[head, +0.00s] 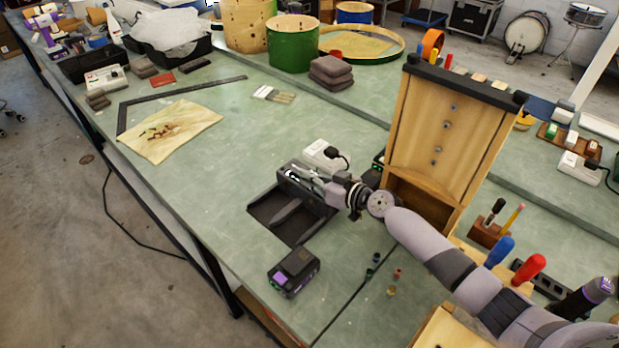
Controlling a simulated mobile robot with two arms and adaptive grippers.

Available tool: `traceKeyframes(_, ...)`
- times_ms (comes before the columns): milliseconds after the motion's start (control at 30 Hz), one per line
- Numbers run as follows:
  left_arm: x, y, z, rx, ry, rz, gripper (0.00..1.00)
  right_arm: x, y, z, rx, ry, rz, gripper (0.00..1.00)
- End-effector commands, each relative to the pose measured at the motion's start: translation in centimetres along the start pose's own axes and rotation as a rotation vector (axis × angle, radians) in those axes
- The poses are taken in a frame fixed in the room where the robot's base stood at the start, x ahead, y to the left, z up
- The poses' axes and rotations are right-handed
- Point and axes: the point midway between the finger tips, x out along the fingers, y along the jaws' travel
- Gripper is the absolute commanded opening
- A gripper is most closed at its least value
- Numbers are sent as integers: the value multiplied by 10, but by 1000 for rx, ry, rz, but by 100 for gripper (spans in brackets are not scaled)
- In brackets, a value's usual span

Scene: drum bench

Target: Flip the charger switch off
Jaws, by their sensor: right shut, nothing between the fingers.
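My right gripper (303,176) reaches in from the right over the bench and is shut, with nothing held. Its fingertips are at or just above the raised back part of a black charger-like unit (268,211). I cannot tell whether they touch it. No switch can be made out; the gripper covers part of the unit. A white socket box (319,150) with a black plug stands just behind the gripper. A black and purple battery pack (293,272) lies in front of the unit. My left gripper is not in view.
A wooden drawer-like case (447,125) stands upright right of the gripper. Small coloured pieces (372,266) lie near a bench seam. A tan cloth (170,132) and a dark metal square (190,90) lie at left. The bench left of the charger unit is clear.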

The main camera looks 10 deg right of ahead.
Motion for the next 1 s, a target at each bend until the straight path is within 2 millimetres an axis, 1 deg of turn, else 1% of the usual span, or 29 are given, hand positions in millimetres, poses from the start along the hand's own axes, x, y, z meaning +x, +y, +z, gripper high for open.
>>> traceKeyframes(267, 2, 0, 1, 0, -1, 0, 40, 0, 0, 2, -9, -1, 2, 0)
traceKeyframes(467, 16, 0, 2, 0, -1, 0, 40, 2, -3, 12, -112, -1, 28, 0)
traceKeyframes(500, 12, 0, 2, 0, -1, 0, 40, 2, -2, 9, -113, -1, 30, 0)
traceKeyframes(700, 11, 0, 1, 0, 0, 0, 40, 2, -3, 8, -109, -2, 29, 0)
traceKeyframes(767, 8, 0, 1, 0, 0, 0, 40, 1, -3, 5, -109, -2, 29, 0)
traceKeyframes(867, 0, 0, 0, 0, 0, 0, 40, 0, -5, -7, -109, 0, 29, 0)
traceKeyframes(1000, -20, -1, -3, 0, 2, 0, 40, -1, -9, -34, -111, 2, 31, 0)
